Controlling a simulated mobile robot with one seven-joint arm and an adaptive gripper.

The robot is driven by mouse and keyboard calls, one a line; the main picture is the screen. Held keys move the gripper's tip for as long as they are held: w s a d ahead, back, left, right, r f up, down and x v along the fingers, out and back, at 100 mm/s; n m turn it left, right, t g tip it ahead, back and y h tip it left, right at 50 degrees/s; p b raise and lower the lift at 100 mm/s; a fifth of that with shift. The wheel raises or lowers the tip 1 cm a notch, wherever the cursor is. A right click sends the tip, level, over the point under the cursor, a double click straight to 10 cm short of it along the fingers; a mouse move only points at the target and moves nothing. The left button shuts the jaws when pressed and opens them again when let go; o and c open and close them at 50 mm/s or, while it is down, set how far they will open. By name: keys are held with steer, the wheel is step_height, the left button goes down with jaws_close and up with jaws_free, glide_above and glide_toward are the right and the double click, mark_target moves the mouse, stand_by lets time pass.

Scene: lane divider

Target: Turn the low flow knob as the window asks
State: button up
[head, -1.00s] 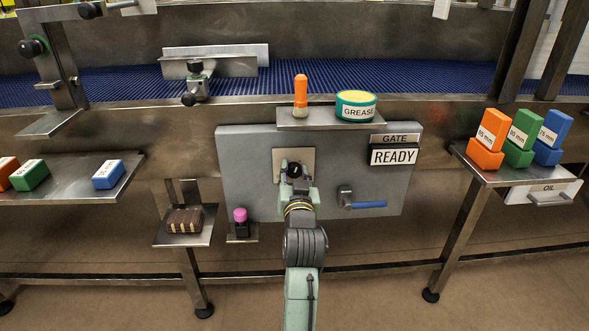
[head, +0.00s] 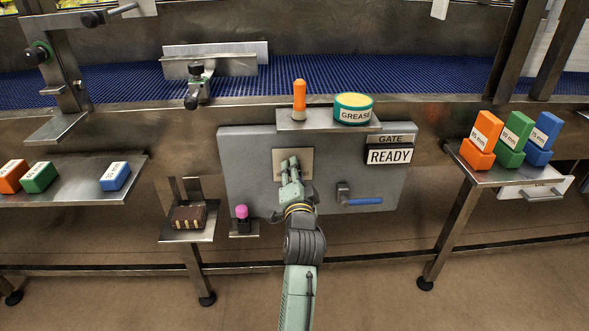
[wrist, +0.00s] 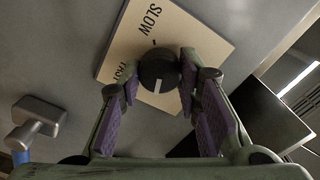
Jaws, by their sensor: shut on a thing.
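The round black knob (wrist: 158,70) sits on a beige plate marked SLOW and FAST (wrist: 205,42). In the wrist view its white pointer line faces the picture's bottom, and the plate is tilted. My gripper (wrist: 159,72) has its purple-padded fingers on either side of the knob and is shut on it. In the head view my gripper (head: 289,166) reaches the plate (head: 305,157) and hides the knob.
A blue-handled lever (head: 362,201) is right of the plate on the grey panel. An orange-capped item (head: 299,98) and a GREASE tin (head: 353,112) stand on the shelf above. A pink-topped item (head: 241,212) is at lower left. Side shelves hold coloured blocks.

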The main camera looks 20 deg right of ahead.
steer(key=shift+m, duration=0.8)
steer(key=shift+p, duration=0.3)
steer(key=o, duration=1.1)
steer(key=shift+o, duration=0.2)
steer(key=v, duration=1.2)
